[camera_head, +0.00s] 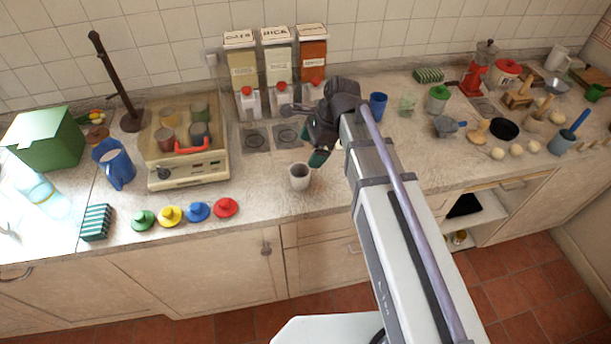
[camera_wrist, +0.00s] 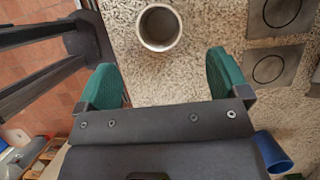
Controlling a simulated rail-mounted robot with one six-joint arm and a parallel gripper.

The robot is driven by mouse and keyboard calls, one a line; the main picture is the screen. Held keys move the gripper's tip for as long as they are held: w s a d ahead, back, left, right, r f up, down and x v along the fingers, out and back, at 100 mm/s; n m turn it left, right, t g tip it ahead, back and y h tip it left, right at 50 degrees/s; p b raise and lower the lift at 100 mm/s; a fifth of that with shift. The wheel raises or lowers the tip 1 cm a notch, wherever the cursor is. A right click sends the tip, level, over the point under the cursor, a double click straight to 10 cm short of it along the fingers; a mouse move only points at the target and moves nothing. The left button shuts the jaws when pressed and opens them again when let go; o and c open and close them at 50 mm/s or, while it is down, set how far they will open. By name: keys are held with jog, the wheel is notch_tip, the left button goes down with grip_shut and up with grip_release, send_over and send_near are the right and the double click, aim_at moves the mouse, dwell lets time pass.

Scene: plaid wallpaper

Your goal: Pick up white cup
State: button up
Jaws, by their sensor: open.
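The white cup (camera_head: 299,176) stands upright on the counter near its front edge, in the middle of the head view. In the wrist view the cup (camera_wrist: 159,26) shows from above, its round rim just beyond the fingertips and roughly centred between them. My gripper (camera_head: 318,158) is just to the right of the cup in the head view. In the wrist view my gripper (camera_wrist: 165,75) has its two green fingers spread wide with nothing between them. The cup looks empty, and the fingers are apart from it.
Four-colour lids aside, a red lid (camera_head: 225,207) lies left of the cup. Square burner plates (camera_head: 255,138) lie behind it. A blue cup (camera_head: 377,105) stands right of my gripper. A toy stove box (camera_head: 187,172) is to the left. Counter around the cup is clear.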

aim_at(300, 173)
jog(key=b+x, duration=1)
jog(key=x, duration=0.1)
jog(key=shift+d+f, duration=0.1)
jog(key=shift+d, duration=0.3)
jog(key=shift+r, duration=0.25)
jog(key=c, duration=1)
jog(key=shift+r, duration=0.1)
notch_tip(300, 173, up, 10)
jog(key=p, duration=1)
